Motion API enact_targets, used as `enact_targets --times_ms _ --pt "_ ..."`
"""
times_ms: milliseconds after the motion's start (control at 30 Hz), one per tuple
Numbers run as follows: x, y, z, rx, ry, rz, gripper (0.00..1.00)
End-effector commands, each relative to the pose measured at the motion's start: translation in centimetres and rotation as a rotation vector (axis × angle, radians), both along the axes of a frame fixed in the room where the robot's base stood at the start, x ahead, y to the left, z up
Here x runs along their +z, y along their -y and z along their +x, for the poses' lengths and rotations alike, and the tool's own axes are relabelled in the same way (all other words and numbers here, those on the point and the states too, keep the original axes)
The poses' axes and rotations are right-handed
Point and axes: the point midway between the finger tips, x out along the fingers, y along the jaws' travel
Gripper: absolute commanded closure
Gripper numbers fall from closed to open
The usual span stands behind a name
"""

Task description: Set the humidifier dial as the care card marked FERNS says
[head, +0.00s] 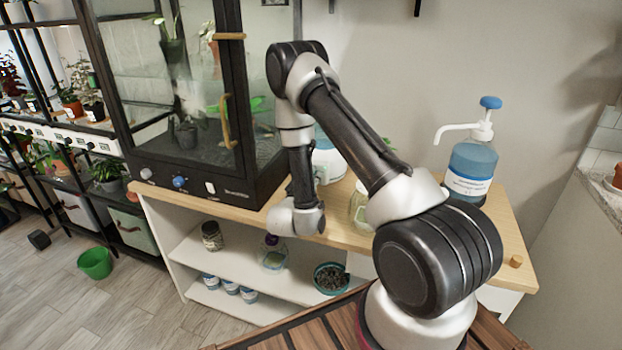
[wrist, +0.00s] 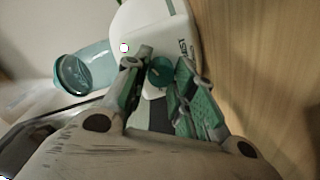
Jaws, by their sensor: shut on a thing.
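The white humidifier (head: 328,160) stands on the wooden counter, partly hidden behind my arm in the head view. Its white body (wrist: 150,25) fills the top middle of the wrist view, with a small round teal dial (wrist: 160,72) on its face. My gripper (wrist: 166,66) is at that face, its two green-padded fingers on either side of the dial and shut on it. Lettering beside the dial is turned and too small to read surely. The dial's setting cannot be made out. My gripper's fingers are hidden in the head view. No card marked FERNS can be made out.
A glass cabinet (head: 185,130) with knobs stands left of the humidifier. A blue pump bottle (head: 470,172) stands at the counter's right. A greenish jar (head: 359,207) is close to my arm. In the wrist view, a clear teal vessel (wrist: 88,72) lies left of the fingers.

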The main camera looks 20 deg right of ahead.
Motion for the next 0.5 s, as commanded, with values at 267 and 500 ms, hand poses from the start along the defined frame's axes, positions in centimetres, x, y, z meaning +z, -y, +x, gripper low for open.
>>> enact_targets --times_ms 267,500 --pt "-0.22 0.03 -0.17 -0.001 0.04 0.047 0.98" --pt "-0.18 -0.01 -0.12 0.001 0.047 0.053 1.0"
